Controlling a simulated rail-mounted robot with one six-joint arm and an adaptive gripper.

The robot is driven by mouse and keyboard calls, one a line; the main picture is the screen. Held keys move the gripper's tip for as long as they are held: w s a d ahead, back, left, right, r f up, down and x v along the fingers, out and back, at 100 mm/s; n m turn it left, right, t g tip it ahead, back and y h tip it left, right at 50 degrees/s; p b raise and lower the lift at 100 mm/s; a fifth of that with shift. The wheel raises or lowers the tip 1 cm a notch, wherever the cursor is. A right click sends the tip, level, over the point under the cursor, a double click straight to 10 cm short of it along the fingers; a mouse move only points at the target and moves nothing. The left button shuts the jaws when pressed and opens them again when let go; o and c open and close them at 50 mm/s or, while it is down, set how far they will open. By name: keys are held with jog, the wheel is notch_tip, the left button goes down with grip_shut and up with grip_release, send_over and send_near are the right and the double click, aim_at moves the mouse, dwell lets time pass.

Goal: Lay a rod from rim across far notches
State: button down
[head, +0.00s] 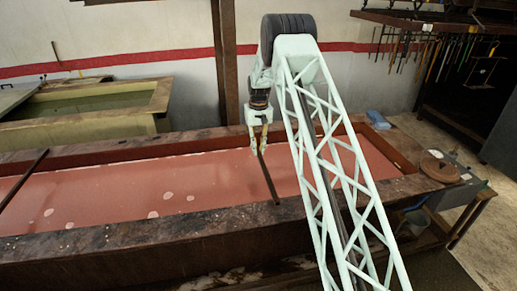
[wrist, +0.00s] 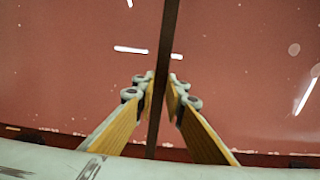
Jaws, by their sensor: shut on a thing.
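My gripper (head: 259,147) is above the far side of the long vat of red liquid (head: 190,175). Its yellow-padded fingers (wrist: 161,92) are shut on a dark, thin rod (head: 269,181). The rod runs toward the near rim (head: 120,236) in the head view, and its near end shows against the red liquid. In the wrist view the rod (wrist: 168,40) passes between the fingers from the top edge almost to the far rim. I cannot tell whether either end touches a rim. The notches are too small to make out.
Another dark rod (head: 24,178) lies across the vat at the left. A greenish tank (head: 95,105) stands behind. A brown post (head: 226,60) rises behind the vat near my arm. A round brown lid (head: 438,166) is at the right end. Tools hang on the back wall.

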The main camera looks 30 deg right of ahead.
jog(key=shift+f+b, duration=0.65)
jog(key=shift+f, duration=1.2)
jog(key=shift+f, duration=0.1)
jog(key=c, duration=2.6)
grip_release()
jog(key=shift+o, duration=0.2)
jog(key=shift+r+p, duration=1.05)
jog(key=shift+r, duration=2.95)
